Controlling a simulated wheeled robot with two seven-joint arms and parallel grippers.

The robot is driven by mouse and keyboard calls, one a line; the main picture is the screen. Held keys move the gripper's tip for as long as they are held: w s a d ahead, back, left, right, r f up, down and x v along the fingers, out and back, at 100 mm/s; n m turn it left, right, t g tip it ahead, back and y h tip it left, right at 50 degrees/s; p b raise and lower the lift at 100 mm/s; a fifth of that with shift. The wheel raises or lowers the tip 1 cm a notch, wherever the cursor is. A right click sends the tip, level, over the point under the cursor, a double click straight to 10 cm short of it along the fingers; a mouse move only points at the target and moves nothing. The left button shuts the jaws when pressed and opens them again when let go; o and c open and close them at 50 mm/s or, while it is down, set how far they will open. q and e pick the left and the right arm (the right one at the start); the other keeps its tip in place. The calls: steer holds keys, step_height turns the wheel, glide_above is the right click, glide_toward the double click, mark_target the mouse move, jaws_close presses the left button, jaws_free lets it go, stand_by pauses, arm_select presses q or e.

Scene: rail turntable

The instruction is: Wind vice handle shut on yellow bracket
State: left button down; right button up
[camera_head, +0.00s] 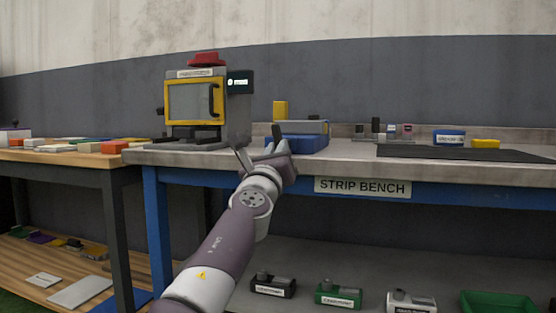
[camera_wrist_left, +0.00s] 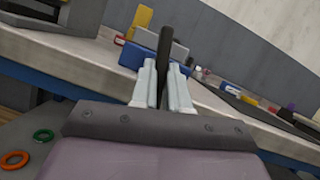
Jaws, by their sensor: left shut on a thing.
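The blue vice (camera_head: 310,143) stands on the bench near its front edge. The yellow bracket (camera_head: 280,109) stands upright at the vice, at its left end in the head view. In the left wrist view the bracket (camera_wrist_left: 142,17) is behind the blue vice body (camera_wrist_left: 131,55). My left gripper (camera_head: 281,146) is in front of the vice, shut on the dark vice handle (camera_head: 276,130). In the left wrist view the handle (camera_wrist_left: 165,45) stands up between the two fingers (camera_wrist_left: 164,85). The jaw gap at the bracket is too small to tell. My right gripper is not in view.
A yellow-framed machine (camera_head: 195,105) with a red top stands left of the vice. The sign "STRIP BENCH" (camera_head: 362,187) hangs at the bench front.

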arm_select(q)
steer(key=shift+m+h+b, duration=0.3)
steer(key=shift+m+h, duration=0.3)
steer(key=shift+m, duration=0.9)
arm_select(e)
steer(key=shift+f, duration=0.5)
arm_select(q)
steer(key=c, duration=1.1)
jaws_free()
